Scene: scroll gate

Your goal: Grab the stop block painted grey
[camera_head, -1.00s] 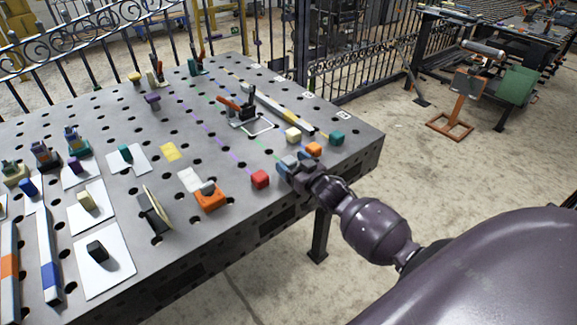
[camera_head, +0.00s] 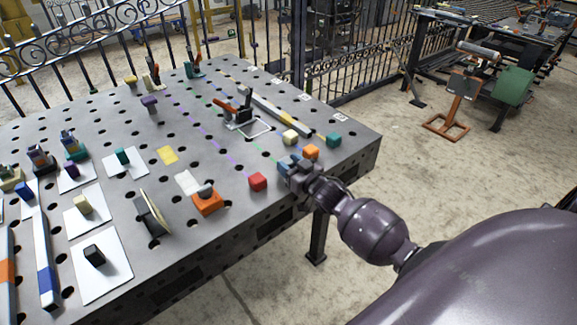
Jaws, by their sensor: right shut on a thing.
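My right gripper (camera_head: 290,165) is at the front right edge of the perforated table, low over the top, in a row of small coloured blocks. It is shut on a small grey block, which is mostly hidden between the fingers. A red block (camera_head: 257,181) stands to the left of the gripper, and an orange block (camera_head: 311,151) stands just beyond it to the right. I cannot tell whether the grey block touches the table. My left gripper is not in view.
A cream block (camera_head: 290,137) and a teal block (camera_head: 333,139) stand close by. A toggle clamp (camera_head: 238,113) with a red handle stands behind. An orange block with a grey top (camera_head: 207,201) is at the left. A scrolled iron fence (camera_head: 340,76) runs behind the table.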

